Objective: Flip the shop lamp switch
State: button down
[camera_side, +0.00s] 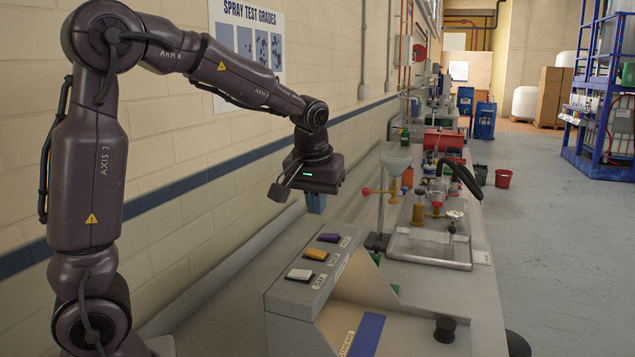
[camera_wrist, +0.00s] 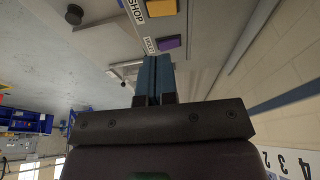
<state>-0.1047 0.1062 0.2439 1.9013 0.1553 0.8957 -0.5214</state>
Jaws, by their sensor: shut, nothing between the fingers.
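A sloped grey switch panel (camera_side: 345,250) on the bench carries three rocker switches. They are a purple switch (camera_side: 328,237), a yellow-orange switch (camera_side: 316,254) and a white switch (camera_side: 299,274). In the wrist view, a label (camera_wrist: 135,10) reading "SHOP" lies beside the yellow switch (camera_wrist: 161,8); its upper part is cut off. The purple switch (camera_wrist: 170,43) has a smaller label I cannot read. My gripper (camera_side: 315,203) is shut and empty, its blue fingers pointing down above and behind the purple switch, apart from it. The fingers also show in the wrist view (camera_wrist: 154,62).
A brick wall (camera_side: 180,140) runs along the left of the bench. A funnel stand (camera_side: 394,175) and a tray (camera_side: 430,247) stand beyond the panel. A black knob (camera_side: 444,329) sits on the front of the bench. The air above the switches looks clear.

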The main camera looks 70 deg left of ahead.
jog(key=v, duration=0.5)
jog(key=shift+w+d+r, duration=0.1)
jog(key=shift+w+d, duration=0.05)
jog(key=shift+d, duration=0.1)
